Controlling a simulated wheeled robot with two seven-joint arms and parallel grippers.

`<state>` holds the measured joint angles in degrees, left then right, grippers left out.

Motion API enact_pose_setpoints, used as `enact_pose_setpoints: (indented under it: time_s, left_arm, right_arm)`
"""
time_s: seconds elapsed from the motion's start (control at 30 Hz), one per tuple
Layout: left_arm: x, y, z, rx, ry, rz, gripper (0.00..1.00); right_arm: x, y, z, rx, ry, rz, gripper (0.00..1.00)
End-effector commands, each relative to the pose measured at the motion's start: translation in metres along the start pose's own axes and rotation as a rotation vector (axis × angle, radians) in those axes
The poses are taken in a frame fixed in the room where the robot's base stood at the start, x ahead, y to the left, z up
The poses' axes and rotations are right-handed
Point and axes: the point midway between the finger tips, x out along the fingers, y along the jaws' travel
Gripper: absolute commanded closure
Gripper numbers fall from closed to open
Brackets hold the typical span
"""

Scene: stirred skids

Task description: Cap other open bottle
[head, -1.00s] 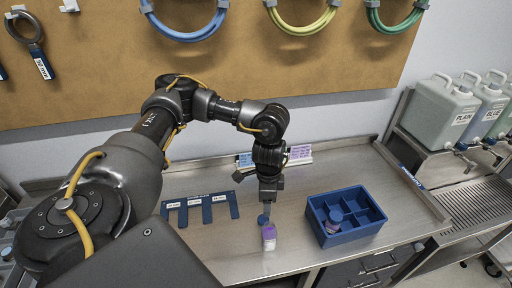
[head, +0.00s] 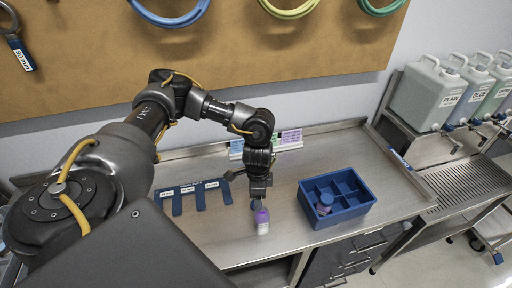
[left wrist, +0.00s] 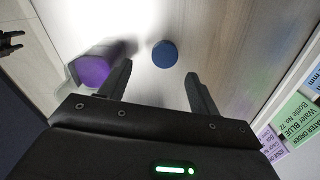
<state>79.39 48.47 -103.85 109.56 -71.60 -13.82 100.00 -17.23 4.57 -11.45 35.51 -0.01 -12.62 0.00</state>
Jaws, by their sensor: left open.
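A small round blue cap (head: 256,204) lies on the steel bench, close below my left gripper (head: 259,188). In the left wrist view the cap (left wrist: 164,54) shows as a blue disc just beyond and between the spread fingertips of my left gripper (left wrist: 158,68). The gripper is open and empty. A bottle with a purple upper part (head: 262,216) and a pale lower part stands beside the cap, toward the bench's front edge. It also shows in the left wrist view (left wrist: 94,72), left of the fingers.
A blue slotted rack (head: 200,196) lies at left. Lettered cards (head: 290,138) stand at the back. Jugs (head: 428,92) stand far right.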

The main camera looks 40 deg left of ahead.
Motion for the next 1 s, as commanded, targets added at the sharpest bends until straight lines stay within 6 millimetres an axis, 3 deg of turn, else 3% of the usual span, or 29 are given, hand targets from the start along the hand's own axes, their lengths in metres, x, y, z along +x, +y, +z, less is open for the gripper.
enact_pose_setpoints:
  time_s: [0.23,0.6,1.0]
  left_arm:
    - [0.003,-0.001,0.0,-0.002,0.0,0.001,0.38]
    - [0.048,-0.007,0.003,0.0,0.0,0.002,0.38]
    - [0.052,-0.007,0.003,0.0,0.0,0.001,0.39]
  right_arm:
    - [-0.003,0.0,0.0,0.0,0.0,0.0,0.34]
    - [-0.017,0.0,-0.002,0.0,0.001,0.0,0.34]
    - [-0.017,0.0,-0.002,0.0,0.001,0.0,0.34]
